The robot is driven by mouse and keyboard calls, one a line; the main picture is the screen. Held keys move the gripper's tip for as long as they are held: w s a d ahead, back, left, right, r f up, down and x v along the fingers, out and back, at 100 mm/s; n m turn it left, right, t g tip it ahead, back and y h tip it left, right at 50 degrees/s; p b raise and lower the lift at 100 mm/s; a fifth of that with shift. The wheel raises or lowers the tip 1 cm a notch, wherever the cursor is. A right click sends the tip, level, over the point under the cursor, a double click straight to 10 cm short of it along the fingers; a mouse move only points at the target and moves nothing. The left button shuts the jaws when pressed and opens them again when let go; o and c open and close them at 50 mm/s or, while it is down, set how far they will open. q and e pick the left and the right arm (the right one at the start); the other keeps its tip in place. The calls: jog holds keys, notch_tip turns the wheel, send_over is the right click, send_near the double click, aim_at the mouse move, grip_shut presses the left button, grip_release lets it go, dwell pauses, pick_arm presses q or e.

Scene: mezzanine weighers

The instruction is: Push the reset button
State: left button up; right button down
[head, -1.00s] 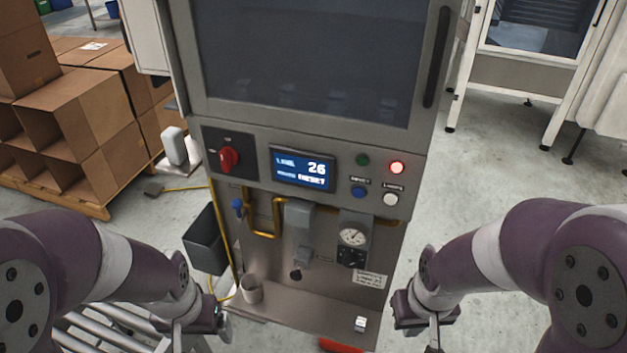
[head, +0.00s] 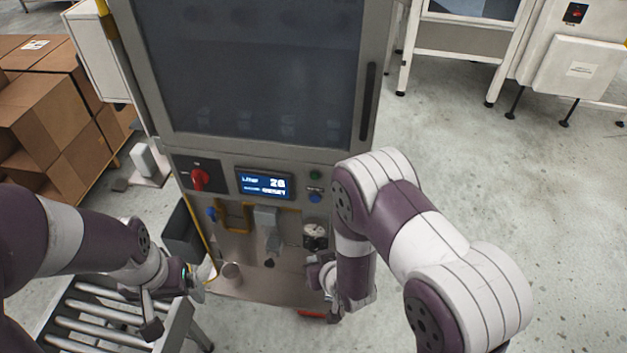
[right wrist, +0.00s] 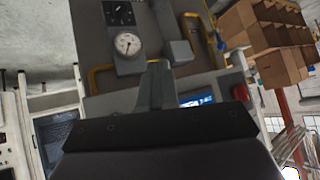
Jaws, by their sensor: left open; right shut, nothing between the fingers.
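The machine's control panel (head: 245,180) faces me, with a lit display (head: 264,184) reading 26. A blue button (head: 315,197) sits below a green button (head: 315,174) right of the display; a small label between them is too small to read. The red lit lamp and white button seen earlier are hidden behind my right arm. My right gripper (head: 325,274) is shut and empty, in front of the lower panel near the gauge. My left gripper (head: 173,308) is open and empty at lower left.
A red rotary switch (head: 199,179) is left of the display. A roller conveyor (head: 100,312) is at lower left. Cardboard boxes (head: 50,115) stand at far left.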

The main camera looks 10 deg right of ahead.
aim_at(315, 199)
jog(key=w+r+t, duration=0.2)
jog(key=w+a+r, duration=0.1)
jog(key=shift+w+r+m+t+y, duration=0.2)
jog(key=shift+r+m+t+y, duration=0.1)
jog(key=shift+r+t+y, duration=0.1)
jog(key=shift+w, duration=0.1)
jog(key=w+d+b, duration=0.1)
jog(key=w+d, duration=0.2)
jog(key=w, duration=0.5)
jog(key=shift+b, duration=0.3)
jog(key=shift+w, duration=0.1)
dwell(1.5)
jog(key=shift+w+d, duration=0.15)
jog(key=shift+w, duration=0.2)
